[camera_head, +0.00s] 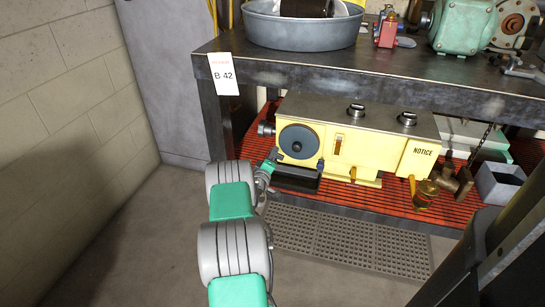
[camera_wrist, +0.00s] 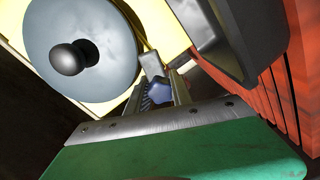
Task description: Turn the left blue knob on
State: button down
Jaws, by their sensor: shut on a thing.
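A yellow machine (camera_head: 380,153) with a "NOTICE" label sits on the low red shelf under the bench. A round grey-blue disc (camera_head: 299,141) is on its left front; in the wrist view the disc (camera_wrist: 82,45) has a black ball handle. My gripper (camera_head: 271,162) reaches in just below and left of the disc. In the wrist view, my gripper (camera_wrist: 164,78) is shut on the left blue knob (camera_wrist: 158,91), which is partly covered by the fingers. In the head view my gripper hides this knob. A small blue spot (camera_head: 320,164) right of the disc may be another knob.
A black tray-like part (camera_head: 296,183) juts out right of my gripper. The bench top (camera_head: 385,75) overhangs the machine. A brass fitting (camera_head: 426,193) and a grey bin (camera_head: 498,183) stand at the right.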

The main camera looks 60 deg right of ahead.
jog(key=n, duration=0.4)
jog(key=shift+f+n, duration=0.15)
jog(key=shift+n, duration=0.15)
jog(key=n, duration=0.4)
dwell(0.5)
jog(key=c, duration=1.4)
grip_release()
jog(key=a, duration=0.2)
jog(key=a+p, duration=0.1)
jog(key=a, duration=0.2)
jog(key=s+a, duration=0.1)
jog(key=a, duration=0.1)
jog(key=shift+s+a+r+p, duration=0.1)
jog(key=shift+a+r+p, duration=0.1)
jog(key=shift+a+p, duration=0.2)
